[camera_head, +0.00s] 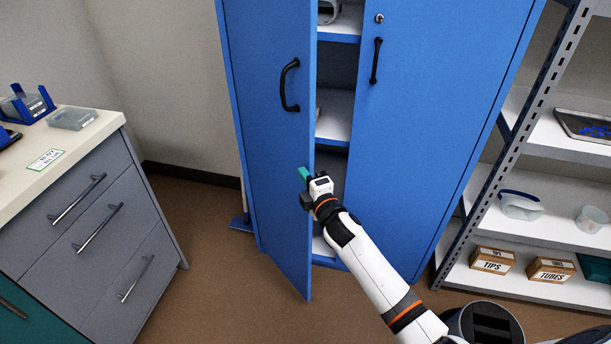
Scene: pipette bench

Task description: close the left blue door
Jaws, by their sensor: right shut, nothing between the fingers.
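The left blue door (270,126) of the tall cabinet stands ajar, swung outward, with a gap at its right edge showing white shelves inside. It has a black curved handle (290,85). The right blue door (427,120) is shut, with a black handle and a round lock. My right gripper (304,174) is shut and empty, with green fingertips at the door's free edge, below the handle. I cannot tell whether the fingertips touch the door. My left gripper is not in view.
A grey drawer unit (105,215) with a pale worktop stands at the left. An open shelf rack (530,110) with boxes and trays stands at the right, close to the cabinet. Brown floor (215,290) is clear in front of the left door.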

